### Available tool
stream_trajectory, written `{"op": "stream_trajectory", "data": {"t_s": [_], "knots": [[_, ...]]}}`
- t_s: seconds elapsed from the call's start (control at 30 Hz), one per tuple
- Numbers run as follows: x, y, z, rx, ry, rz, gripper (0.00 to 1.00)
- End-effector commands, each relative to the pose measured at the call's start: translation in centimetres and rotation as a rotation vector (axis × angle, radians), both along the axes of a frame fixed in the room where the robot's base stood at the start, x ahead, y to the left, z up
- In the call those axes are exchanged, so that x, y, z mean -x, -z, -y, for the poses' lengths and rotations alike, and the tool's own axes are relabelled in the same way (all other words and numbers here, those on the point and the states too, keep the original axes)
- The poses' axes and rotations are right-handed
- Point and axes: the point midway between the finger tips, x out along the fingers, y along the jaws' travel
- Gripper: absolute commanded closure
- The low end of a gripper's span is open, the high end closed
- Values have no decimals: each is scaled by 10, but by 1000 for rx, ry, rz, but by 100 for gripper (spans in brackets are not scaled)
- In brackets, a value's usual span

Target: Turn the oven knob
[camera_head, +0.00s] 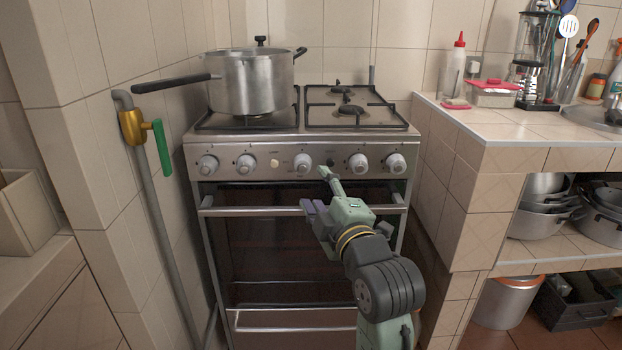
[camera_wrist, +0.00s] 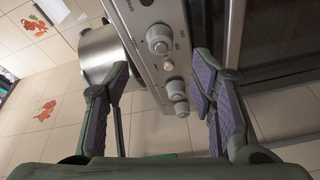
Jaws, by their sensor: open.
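The gas stove (camera_head: 300,250) has a steel front panel with several pale grey knobs. The middle knob (camera_head: 303,162) is the one closest to my gripper. It also shows in the wrist view (camera_wrist: 158,38), between my fingers in the picture and apart from both. The two left knobs (camera_head: 246,164) show lower in the wrist view (camera_wrist: 176,90), with a small white button (camera_wrist: 168,65) between. To the right are two more knobs (camera_head: 358,163). My gripper (camera_head: 318,190) is open and empty in front of the panel, just below and right of the middle knob.
A steel pot (camera_head: 252,82) stands on the left burner, its long black handle (camera_head: 175,82) sticking out left. A pipe with a green-handled valve (camera_head: 162,147) runs along the left wall. The tiled counter (camera_head: 462,165) borders the stove at right. The oven handle bar (camera_head: 250,211) lies below the panel.

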Motion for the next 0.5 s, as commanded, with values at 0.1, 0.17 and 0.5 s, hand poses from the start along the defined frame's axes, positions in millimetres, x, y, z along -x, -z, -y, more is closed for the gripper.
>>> {"op": "stream_trajectory", "data": {"t_s": [0.1,0.17,0.5], "knots": [[16,1,6,-1,2,0,49],[22,1,8,-1,1,-1,49],[28,1,9,0,0,-1,49]]}}
